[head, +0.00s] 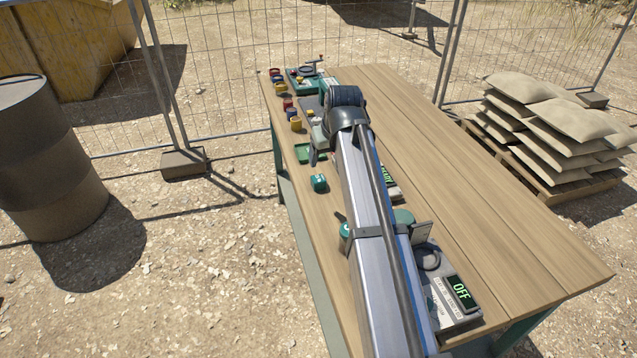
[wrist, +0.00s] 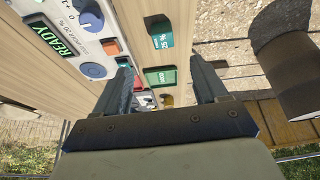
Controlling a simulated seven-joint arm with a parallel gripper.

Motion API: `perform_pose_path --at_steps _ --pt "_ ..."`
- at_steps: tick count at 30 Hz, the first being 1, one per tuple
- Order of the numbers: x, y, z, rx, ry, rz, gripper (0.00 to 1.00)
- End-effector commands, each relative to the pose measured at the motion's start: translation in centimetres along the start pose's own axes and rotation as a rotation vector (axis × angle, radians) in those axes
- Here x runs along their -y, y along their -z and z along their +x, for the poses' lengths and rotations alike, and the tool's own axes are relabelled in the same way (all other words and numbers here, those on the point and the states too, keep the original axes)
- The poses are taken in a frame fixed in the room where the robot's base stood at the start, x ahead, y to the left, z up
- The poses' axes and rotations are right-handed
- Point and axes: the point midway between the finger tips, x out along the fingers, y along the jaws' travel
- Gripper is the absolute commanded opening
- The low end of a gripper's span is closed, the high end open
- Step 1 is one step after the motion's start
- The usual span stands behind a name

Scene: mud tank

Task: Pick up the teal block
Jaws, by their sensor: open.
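The teal block (head: 319,183) lies on the wooden table near its left edge, just left of my arm. In the wrist view the teal block (wrist: 159,33) carries a white printed label and lies at the upper middle, beyond my fingertips. My gripper (wrist: 162,68) is open, with its two fingers apart and nothing between them. In that view the block is apart from both fingers. In the head view my arm hides most of the gripper; one dark finger shows near the green tray, farther along the table than the block.
A green tray (head: 311,153), marked GOOD in the wrist view (wrist: 160,77), lies beyond the block. A READY panel (wrist: 70,38) stands beside it. Several coloured pieces line the table's far left edge. An OFF device (head: 460,292) stands near. The table's right side is clear.

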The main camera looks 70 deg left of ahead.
Motion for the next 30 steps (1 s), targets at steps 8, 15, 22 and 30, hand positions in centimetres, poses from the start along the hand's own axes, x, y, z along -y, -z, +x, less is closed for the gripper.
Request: perform_pose_path --at_steps 8,15,22,30 --pt "0.4 0.1 3.3 0.003 0.003 -0.005 0.72" --pt "0.4 0.2 7.1 0.002 0.002 -0.005 0.72" --pt "0.4 0.1 8.6 0.002 0.002 -0.005 0.72" --pt "0.4 0.3 10.2 0.001 0.002 -0.005 0.72"
